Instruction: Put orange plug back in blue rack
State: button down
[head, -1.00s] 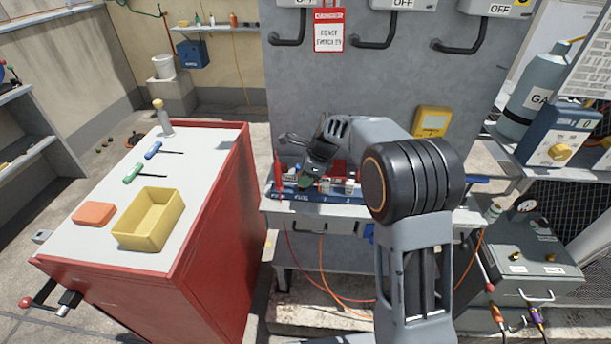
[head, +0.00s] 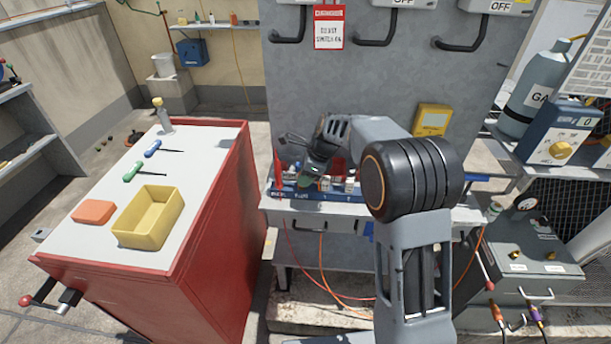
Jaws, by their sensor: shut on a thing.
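The blue rack (head: 341,196) lies along the front of the grey bench shelf, with small parts standing in it. My gripper (head: 308,178) points down at the left half of the rack, close over it. It is shut, but its fingertips are small and dark here. The orange plug itself is hidden at the jaws. An orange cable (head: 322,262) hangs from the shelf edge just below my gripper. I cannot tell whether the plug is seated in the rack or above it.
A red cabinet (head: 215,225) stands at left, with a yellow bin (head: 148,218), an orange block (head: 94,211) and screwdrivers on top. A grey panel with switch handles rises behind the rack. A red cable (head: 290,250) also hangs below the shelf. A grey box (head: 525,262) stands at right.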

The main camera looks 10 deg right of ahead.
jog(key=shift+f, duration=0.55)
jog(key=c, duration=0.9)
grip_release()
jog(key=shift+o, duration=0.2)
jog(key=shift+r, duration=0.1)
